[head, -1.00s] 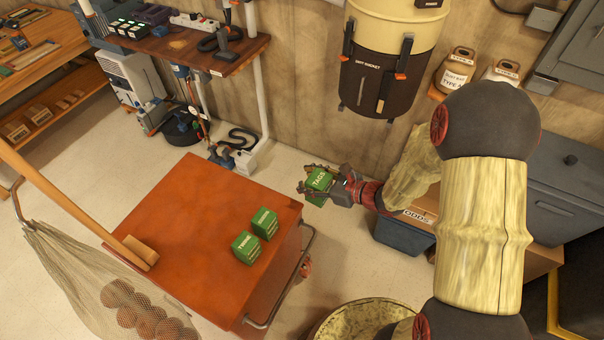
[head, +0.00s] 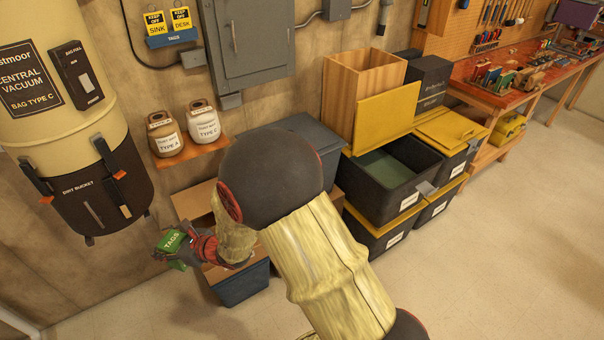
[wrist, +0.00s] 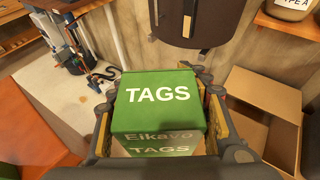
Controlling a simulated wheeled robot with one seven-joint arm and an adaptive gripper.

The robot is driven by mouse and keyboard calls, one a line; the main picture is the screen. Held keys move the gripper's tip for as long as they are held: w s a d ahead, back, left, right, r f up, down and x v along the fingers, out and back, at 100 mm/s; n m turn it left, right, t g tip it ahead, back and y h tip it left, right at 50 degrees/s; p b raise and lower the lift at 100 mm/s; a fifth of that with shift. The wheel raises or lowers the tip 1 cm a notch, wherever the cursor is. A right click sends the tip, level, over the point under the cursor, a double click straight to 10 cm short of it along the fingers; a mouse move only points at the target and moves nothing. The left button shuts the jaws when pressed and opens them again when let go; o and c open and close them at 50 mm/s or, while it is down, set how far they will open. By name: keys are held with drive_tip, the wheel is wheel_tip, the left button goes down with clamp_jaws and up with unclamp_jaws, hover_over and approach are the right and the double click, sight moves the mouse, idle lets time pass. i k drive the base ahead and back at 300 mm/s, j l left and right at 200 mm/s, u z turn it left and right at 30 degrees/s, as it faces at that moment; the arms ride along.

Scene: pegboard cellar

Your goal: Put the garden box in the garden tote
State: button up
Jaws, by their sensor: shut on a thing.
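My gripper (head: 183,250) is shut on a green box (head: 171,241) marked "TAGS". In the wrist view the box (wrist: 160,100) sits between the two fingers, with its lettered top and front facing the camera. I take it for the garden box, though the word garden is not readable on it. An open black tote (head: 372,210) with a white label and a greenish inside stands right of my arm in the head view. I cannot read its label, so I cannot tell whether it is the garden tote.
A blue-grey bin (head: 242,286) stands below my gripper, by an open cardboard box (head: 197,203). Yellow-lidded black totes (head: 452,130) and a tall wooden box (head: 357,85) stand right. The vacuum's dirt bucket (head: 100,195) hangs left. Floor at lower right is clear.

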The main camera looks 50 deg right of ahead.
sight(386, 177)
drive_tip(key=i+l+z, duration=0.1)
drive_tip(key=z, duration=1.85)
drive_tip(key=i+z, duration=0.2)
drive_tip(key=z, duration=0.25)
drive_tip(key=i+j+z, duration=0.1)
drive_tip(key=z, duration=0.3)
drive_tip(key=i+j+z, duration=0.15)
drive_tip(key=i+z, duration=0.15)
drive_tip(key=z, duration=0.15)
drive_tip(key=i+j+z, duration=0.15)
drive_tip(key=z, duration=0.3)
drive_tip(key=i+j+z, duration=0.1)
drive_tip(key=j, duration=0.3)
drive_tip(key=i+j+z, duration=0.1)
drive_tip(key=j, duration=0.25)
drive_tip(key=i+j+z, duration=0.1)
drive_tip(key=i+j, duration=0.15)
drive_tip(key=j, duration=0.15)
drive_tip(key=i+j+z, duration=0.1)
drive_tip(key=j, duration=0.35)
